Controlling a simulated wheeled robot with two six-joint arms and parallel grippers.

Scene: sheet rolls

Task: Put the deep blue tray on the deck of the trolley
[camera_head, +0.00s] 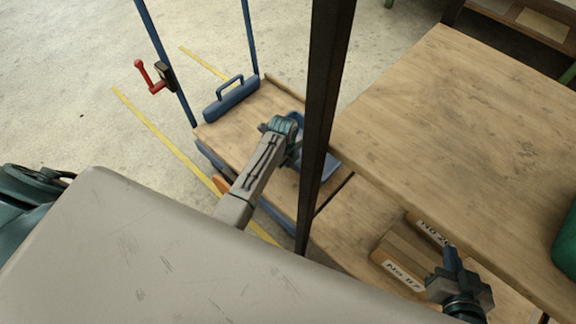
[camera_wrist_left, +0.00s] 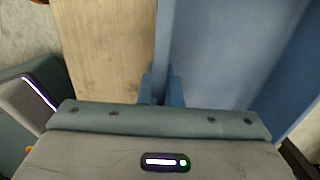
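The deep blue tray (camera_head: 328,164) shows in part behind the dark post and my left gripper, at the right end of the trolley deck (camera_head: 236,136). I cannot tell whether it touches the deck. In the left wrist view the tray (camera_wrist_left: 225,55) fills the right side, with bare wood to its left. My left gripper (camera_wrist_left: 161,84) has its fingers close together, one on each side of the tray's near wall. In the head view the left gripper (camera_head: 292,150) is partly hidden by its wrist. My right gripper (camera_head: 452,256) looks shut and empty near cardboard boxes.
A blue piece with a handle (camera_head: 231,99) stands at the deck's far left end, between blue uprights. A dark post (camera_head: 322,110) crosses the view. A wooden table (camera_head: 460,120) fills the right. Boxes (camera_head: 402,262) lie on a lower wooden shelf.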

